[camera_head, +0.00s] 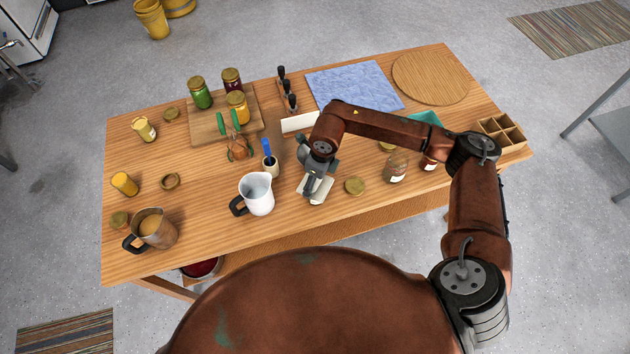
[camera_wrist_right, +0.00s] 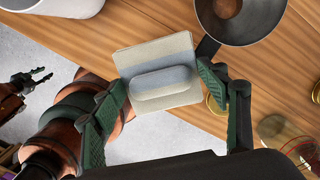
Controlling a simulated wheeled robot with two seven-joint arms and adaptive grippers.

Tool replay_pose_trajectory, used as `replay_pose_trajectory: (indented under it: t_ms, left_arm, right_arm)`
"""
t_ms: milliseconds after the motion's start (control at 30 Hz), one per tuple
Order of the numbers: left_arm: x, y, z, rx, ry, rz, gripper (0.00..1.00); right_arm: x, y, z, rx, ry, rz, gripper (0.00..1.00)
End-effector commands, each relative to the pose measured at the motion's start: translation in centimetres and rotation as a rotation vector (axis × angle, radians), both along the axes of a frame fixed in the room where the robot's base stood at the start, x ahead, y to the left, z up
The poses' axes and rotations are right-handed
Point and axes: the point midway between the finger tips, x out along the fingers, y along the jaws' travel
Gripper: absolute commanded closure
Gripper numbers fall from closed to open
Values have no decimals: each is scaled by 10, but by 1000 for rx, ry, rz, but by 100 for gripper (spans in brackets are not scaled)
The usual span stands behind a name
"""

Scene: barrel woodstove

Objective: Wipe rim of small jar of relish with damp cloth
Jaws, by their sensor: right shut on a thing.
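My right gripper (camera_head: 316,190) reaches down over the near middle of the table, shut on a pale square pad with a raised ridge, likely the damp cloth (camera_wrist_right: 160,76). The pad lies between the green fingers in the wrist view. I cannot tell which jar holds relish. A green-filled lidded jar (camera_head: 200,97) stands on the board at the back left. Brown jar (camera_head: 395,168) and a red one (camera_head: 430,161) stand right of my right gripper. Small yellow jar (camera_head: 145,130) is at the left. My left gripper (camera_wrist_right: 42,78) shows empty and open, off the table.
A white pitcher (camera_head: 258,195) stands close left of my right gripper. A grey metal vessel (camera_wrist_right: 240,22) with a dark handle is beside the pad. A loose lid (camera_head: 355,186) lies to the right. A blue towel (camera_head: 355,87) and round mat (camera_head: 431,78) lie behind.

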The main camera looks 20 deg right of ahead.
Motion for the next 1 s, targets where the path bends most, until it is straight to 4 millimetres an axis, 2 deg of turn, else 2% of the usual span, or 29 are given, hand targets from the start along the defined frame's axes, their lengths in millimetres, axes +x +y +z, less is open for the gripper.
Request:
replay_pose_trajectory:
  t_ms: [367, 1000]
  left_arm:
    - [0, 0, 2, 0, -1, 0, 68]
    - [4, 0, 24, 0, -6, 0, 68]
  right_arm:
    - [0, 0, 3, -1, 1, 2, 51]
    - [0, 0, 50, -1, -1, 2, 51]
